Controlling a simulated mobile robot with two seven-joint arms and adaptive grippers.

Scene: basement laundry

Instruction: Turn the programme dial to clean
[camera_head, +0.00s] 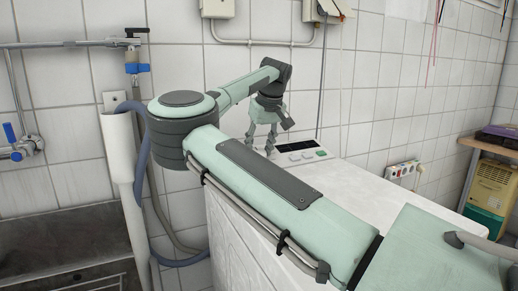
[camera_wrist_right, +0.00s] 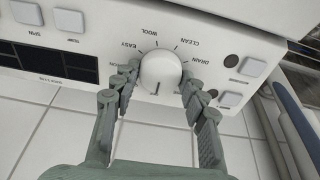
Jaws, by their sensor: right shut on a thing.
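The white round programme dial (camera_wrist_right: 160,72) is on the washing machine's panel (camera_wrist_right: 215,45) in the right wrist view. The labels EASY, WOOL, CLEAN and DRAIN appear upside down around its upper side. A short dark line on the dial points to the picture's bottom, away from the CLEAN label (camera_wrist_right: 190,41). My right gripper (camera_wrist_right: 160,82) is shut on the dial, one finger on each side. In the head view my right gripper (camera_head: 262,146) reaches down at the machine's far edge, and the dial is hidden there. My left gripper is not in view.
White square buttons (camera_wrist_right: 69,19) and a dark display (camera_wrist_right: 50,62) are left of the dial; more buttons (camera_wrist_right: 230,99) are right. In the head view the white machine top (camera_head: 370,195) is largely clear. A sink (camera_head: 65,240) stands left, with hoses (camera_head: 140,150) beside it.

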